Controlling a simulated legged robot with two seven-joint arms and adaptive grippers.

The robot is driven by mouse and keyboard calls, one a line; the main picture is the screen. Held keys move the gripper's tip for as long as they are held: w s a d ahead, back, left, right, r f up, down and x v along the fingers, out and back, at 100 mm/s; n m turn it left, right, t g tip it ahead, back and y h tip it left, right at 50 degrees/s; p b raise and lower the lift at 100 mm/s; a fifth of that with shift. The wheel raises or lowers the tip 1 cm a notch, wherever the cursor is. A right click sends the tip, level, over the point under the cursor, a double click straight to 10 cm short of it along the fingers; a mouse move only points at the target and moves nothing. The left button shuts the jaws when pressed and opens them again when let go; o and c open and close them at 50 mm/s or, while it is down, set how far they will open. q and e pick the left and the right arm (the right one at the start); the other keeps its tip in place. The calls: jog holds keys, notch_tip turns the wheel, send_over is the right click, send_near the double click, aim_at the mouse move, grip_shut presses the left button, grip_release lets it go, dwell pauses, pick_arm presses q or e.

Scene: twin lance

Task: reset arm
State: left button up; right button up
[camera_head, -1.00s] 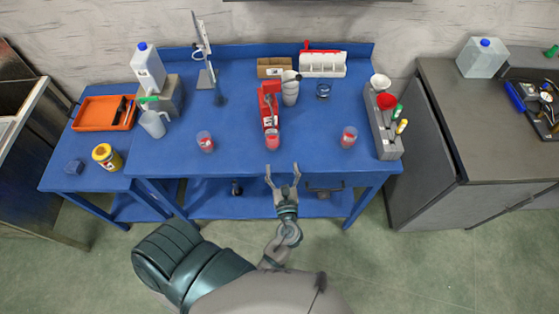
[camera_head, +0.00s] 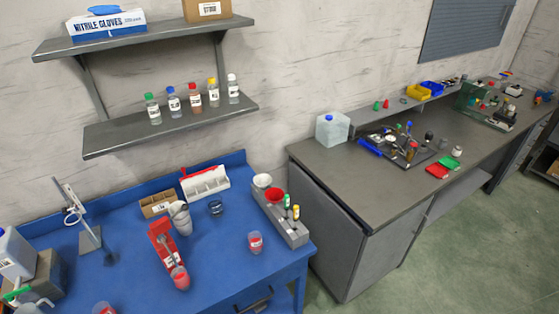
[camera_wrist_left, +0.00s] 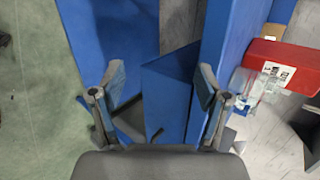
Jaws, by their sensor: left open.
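My left gripper (camera_wrist_left: 161,88) shows in the left wrist view. Its two fingers are spread wide, with nothing between them. Blue bench panels (camera_wrist_left: 165,95) fill the view beyond the fingers; whether they touch is hard to tell, but no contact shows. The head view shows neither gripper. The blue bench (camera_head: 130,257) is at its lower left, with a red device (camera_head: 163,243) standing on it. My right gripper is in neither view.
A red labelled object (camera_wrist_left: 285,65) and a clear cup (camera_wrist_left: 243,84) are right of the gripper. On the blue bench stand a grey rack (camera_head: 290,232) and a cup of red stuff (camera_head: 255,243). A grey counter (camera_head: 335,165) and wall shelf (camera_head: 170,125) lie beyond.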

pick_arm(q)
jog(key=s+d+f+n+g+h, duration=0.35)
jog(key=s+d+n+h, duration=0.3)
jog(key=s+n, duration=0.3)
notch_tip(320, 180, down, 20)
jog(key=g, duration=0.2)
jog(key=s+f, duration=0.5)
jog(key=f, duration=0.3)
jog(key=s+a+f, duration=0.1)
jog(key=s+f, duration=0.5)
jog(key=f, duration=0.3)
jog(key=shift+a+g, duration=0.25)
jog(key=shift+g, duration=0.1)
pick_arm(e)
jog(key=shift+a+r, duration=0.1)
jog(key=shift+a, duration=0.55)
pick_arm(q)
jog(key=shift+a+f+m+h, duration=0.15)
jog(key=shift+a+m+h, duration=0.05)
jog(key=shift+m+h, duration=0.05)
jog(key=shift+d, duration=0.15)
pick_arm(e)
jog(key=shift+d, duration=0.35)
